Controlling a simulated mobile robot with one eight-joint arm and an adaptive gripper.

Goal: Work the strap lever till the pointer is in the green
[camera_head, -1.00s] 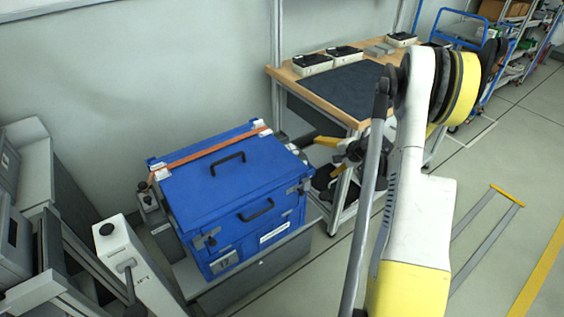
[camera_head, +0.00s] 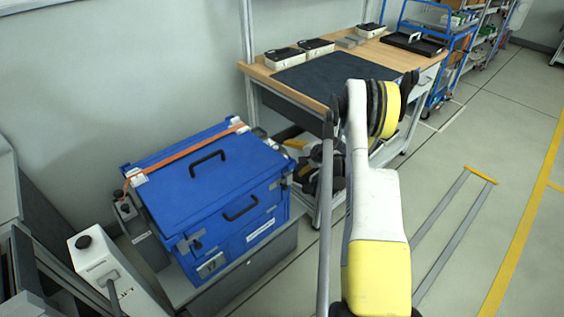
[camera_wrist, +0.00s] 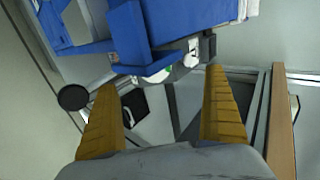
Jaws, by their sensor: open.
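A blue case (camera_head: 215,180) with black handles sits closed on a grey base, with an orange strap (camera_head: 185,153) across its lid. My gripper (camera_head: 298,158) is at the case's right end, partly hidden behind my arm. In the wrist view my gripper (camera_wrist: 160,84) is open and empty, its yellow fingers spread wide. The blue case (camera_wrist: 190,15) fills the top of that view. A small white and green part (camera_wrist: 158,73), perhaps the gauge, shows beyond the fingertips; no pointer can be read.
A wooden workbench (camera_head: 345,82) with a dark mat and small boxes stands behind my arm. A blue trolley (camera_head: 440,40) is at the back right. The floor on the right is mostly clear.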

